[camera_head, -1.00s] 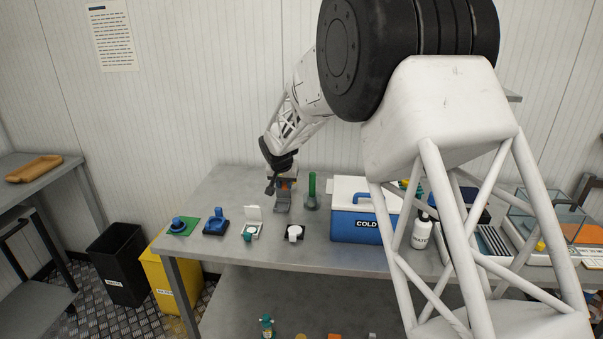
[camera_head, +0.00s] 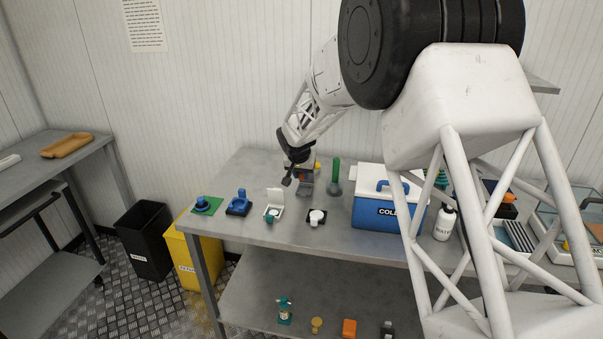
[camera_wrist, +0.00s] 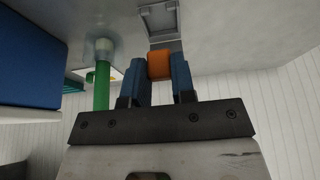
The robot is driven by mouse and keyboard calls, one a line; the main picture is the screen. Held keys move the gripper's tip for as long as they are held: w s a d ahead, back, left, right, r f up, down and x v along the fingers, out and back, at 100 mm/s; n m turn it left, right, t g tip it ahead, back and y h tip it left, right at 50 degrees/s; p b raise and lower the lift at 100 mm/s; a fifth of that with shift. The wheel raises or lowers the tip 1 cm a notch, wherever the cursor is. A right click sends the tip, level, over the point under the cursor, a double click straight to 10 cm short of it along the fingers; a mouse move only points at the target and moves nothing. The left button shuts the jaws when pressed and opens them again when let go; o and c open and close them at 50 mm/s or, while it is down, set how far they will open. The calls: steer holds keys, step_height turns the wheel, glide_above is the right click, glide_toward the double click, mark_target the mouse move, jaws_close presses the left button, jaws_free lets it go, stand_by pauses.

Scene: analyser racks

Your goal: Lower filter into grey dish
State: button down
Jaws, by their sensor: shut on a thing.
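My gripper (camera_wrist: 159,72) is shut on an orange block (camera_wrist: 159,65), which I take to be the filter or its grip; no separate filter disc shows. The blue fingers press on both sides of it. A grey square dish (camera_wrist: 160,22) with a raised rim lies on the bench just beyond the block in the wrist view. The two look apart there, but the height between them is hard to tell. In the head view my gripper (camera_head: 298,178) is low over the back of the bench, with the grey dish (camera_head: 305,189) beneath it, partly hidden.
A green upright cylinder (camera_head: 335,176) stands close right of the dish. The blue cooler (camera_head: 377,214) is farther right. A white open-lidded case (camera_head: 275,203) and a white round piece on a black base (camera_head: 317,216) stand nearer the front edge. Blue items are to the left.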

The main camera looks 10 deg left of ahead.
glide_above(302, 198)
steer(key=s, duration=0.2)
steer(key=shift+w+f, duration=0.15)
steer(key=shift+f, duration=1.3)
steer(key=shift+w+f, duration=0.1)
steer(key=shift+f, duration=1.3)
steer(key=shift+f, duration=1.2)
steer(key=c, duration=1.5)
jaws_free()
steer(key=shift+c, duration=0.2)
steer(key=shift+f, duration=0.1)
steer(key=o, duration=0.7)
steer(key=shift+o, duration=0.3)
steer(key=shift+r, duration=0.2)
steer(key=shift+r, duration=3.35)
